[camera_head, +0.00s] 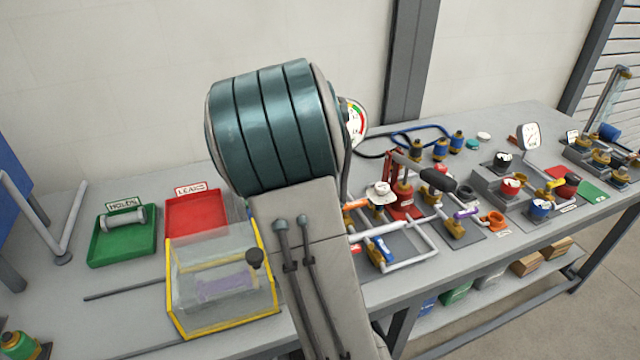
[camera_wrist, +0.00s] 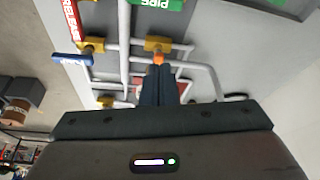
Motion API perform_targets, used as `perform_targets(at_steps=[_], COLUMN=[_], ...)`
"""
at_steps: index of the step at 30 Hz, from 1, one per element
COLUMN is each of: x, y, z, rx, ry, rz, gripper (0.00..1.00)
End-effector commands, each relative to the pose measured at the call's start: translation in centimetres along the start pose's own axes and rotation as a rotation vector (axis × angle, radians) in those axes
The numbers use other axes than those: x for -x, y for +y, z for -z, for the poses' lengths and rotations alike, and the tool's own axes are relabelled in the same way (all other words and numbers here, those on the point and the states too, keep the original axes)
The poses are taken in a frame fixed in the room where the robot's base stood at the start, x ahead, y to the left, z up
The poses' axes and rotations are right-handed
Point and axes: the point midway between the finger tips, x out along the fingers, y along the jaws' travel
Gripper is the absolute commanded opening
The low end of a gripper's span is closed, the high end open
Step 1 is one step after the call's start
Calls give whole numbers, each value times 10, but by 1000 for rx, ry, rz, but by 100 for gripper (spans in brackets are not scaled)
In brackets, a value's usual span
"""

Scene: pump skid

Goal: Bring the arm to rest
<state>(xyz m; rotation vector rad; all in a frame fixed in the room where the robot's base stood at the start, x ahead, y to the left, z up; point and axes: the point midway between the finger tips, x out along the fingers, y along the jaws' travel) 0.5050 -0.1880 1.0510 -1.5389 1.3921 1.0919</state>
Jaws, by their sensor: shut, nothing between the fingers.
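My arm fills the middle of the head view, a large teal-banded joint above a grey link. It hides my gripper there. In the wrist view my gripper (camera_wrist: 160,75) shows as dark fingers closed together, with nothing seen between them. They point toward the white pipework (camera_wrist: 124,45) on the bench. A small orange part (camera_wrist: 158,57) lies just past the fingertips; I cannot tell whether they touch it.
The bench (camera_head: 120,310) holds a green tray (camera_head: 95,250) with a grey part, a red tray (camera_head: 195,215), and a clear yellow-edged box (camera_head: 270,290) at left. Pipes, valves, a hand pump (camera_head: 438,181) and a dial gauge (camera_head: 355,122) crowd the middle and right.

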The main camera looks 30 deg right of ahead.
Motion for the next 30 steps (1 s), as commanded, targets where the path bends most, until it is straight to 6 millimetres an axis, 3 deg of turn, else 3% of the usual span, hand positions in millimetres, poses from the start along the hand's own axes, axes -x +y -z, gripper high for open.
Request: perform_targets(at_steps=[8,13,21,30], x=[0,7,45,87], y=[0,11,60,133], z=[0,-14,-75,-142], rx=[2,80,476,986], ry=[-2,-52,-195,-186], rz=[1,26,172,357], gripper=[0,0,0,0])
